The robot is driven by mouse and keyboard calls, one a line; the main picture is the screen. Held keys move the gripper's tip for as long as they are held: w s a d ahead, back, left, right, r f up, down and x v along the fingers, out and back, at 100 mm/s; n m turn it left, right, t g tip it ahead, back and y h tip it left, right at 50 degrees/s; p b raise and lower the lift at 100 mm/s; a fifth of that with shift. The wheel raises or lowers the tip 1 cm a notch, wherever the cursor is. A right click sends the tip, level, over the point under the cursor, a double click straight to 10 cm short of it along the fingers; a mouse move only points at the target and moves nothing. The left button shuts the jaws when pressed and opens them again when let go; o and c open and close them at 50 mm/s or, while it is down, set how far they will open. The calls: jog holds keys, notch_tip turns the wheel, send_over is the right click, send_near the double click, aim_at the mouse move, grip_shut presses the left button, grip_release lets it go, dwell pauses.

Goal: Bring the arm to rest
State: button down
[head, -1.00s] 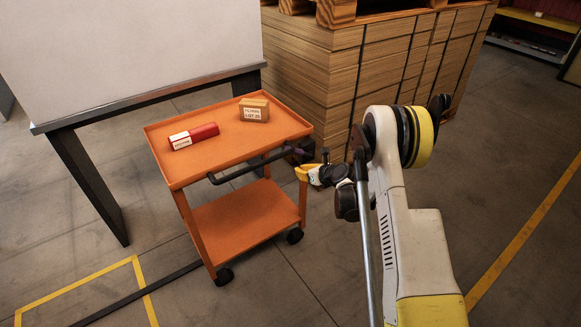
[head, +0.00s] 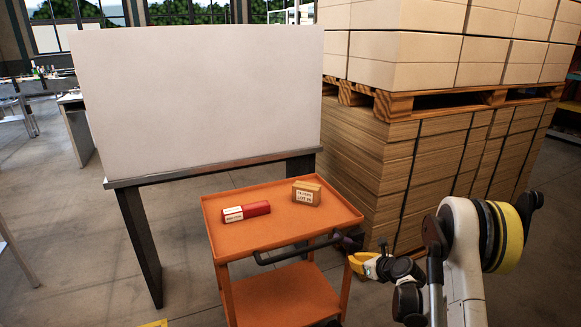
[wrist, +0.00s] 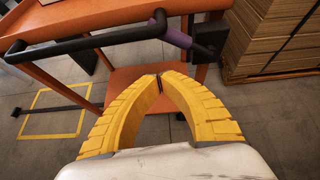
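My arm is folded at the right of the head view, and my gripper (head: 357,262) hangs low by the right side of the orange cart (head: 232,243). In the wrist view, the two yellow fingers of my gripper (wrist: 160,81) curve together and meet at their tips, with nothing seen between them. The fingers point toward the cart, below its dark handle bar (wrist: 110,39). They appear apart from the bar in the picture.
On the cart's top lie a red box with a white label (head: 247,211) and a brown labelled box (head: 307,193). A large white panel on a dark-legged table (head: 205,105) stands behind. Stacked cardboard on a pallet (head: 420,175) is behind my arm. Floor is open at left.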

jog(key=s+a+r+n+g, duration=0.1)
jog(key=s+a+r+n, duration=0.2)
jog(key=s+r+n, duration=0.3)
jog(key=s+a+r+n+g+h, duration=0.1)
jog(key=s+a+r+n, duration=0.25)
jog(key=r, duration=0.55)
jog(key=s+a+r+n+g, duration=0.1)
jog(key=s+a+r+n, duration=0.1)
jog(key=s+r+n, duration=0.4)
jog(key=s+a+r+n+h, duration=0.1)
jog(key=s+r+n, duration=0.1)
jog(key=s+n, duration=0.6)
jog(key=s+r+n+g+h, duration=0.1)
jog(key=s+n, duration=0.7)
jog(key=s, duration=0.8)
jog(key=shift+a+r+h, duration=0.4)
jog(key=shift+r+h, duration=0.1)
jog(key=shift+r, duration=0.15)
